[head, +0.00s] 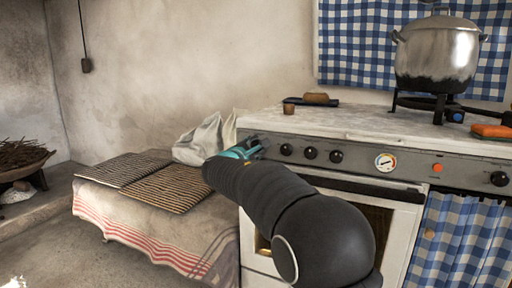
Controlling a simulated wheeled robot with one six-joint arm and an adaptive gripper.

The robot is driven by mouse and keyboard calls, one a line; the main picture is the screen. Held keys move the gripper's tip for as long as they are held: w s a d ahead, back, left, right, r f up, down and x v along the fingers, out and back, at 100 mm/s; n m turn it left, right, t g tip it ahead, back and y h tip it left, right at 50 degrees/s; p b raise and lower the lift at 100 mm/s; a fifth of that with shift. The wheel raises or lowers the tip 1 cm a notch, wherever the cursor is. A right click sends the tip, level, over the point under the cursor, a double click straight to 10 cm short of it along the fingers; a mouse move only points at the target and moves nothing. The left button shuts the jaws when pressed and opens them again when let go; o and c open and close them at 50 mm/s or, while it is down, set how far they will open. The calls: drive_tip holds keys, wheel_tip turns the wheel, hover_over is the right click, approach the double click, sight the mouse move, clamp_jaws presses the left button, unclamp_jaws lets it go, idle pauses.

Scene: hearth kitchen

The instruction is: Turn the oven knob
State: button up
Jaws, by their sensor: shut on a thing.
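The white oven (384,207) stands at the centre right with a grey control panel (355,160) along its top front. Several black knobs show on the panel: one near the left (286,149), two beside it (310,153) and (336,156), and one at the far right (499,179). My gripper (250,149), with teal parts, is at the panel's left end. It is shut on the leftmost oven knob, which is mostly hidden by the gripper. My dark arm covers part of the oven door.
A steel pot (437,53) stands on a burner on the counter (352,123). A small dark tray (311,101) holds a sponge-like block. Ribbed mats (168,188) and a pale cloth bag (199,140) lie on a low cloth-covered surface left of the oven. A checked curtain (459,245) hangs at right.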

drive_tip(key=o, duration=1.1)
drive_tip(key=shift+o, duration=0.2)
drive_tip(key=v, duration=1.2)
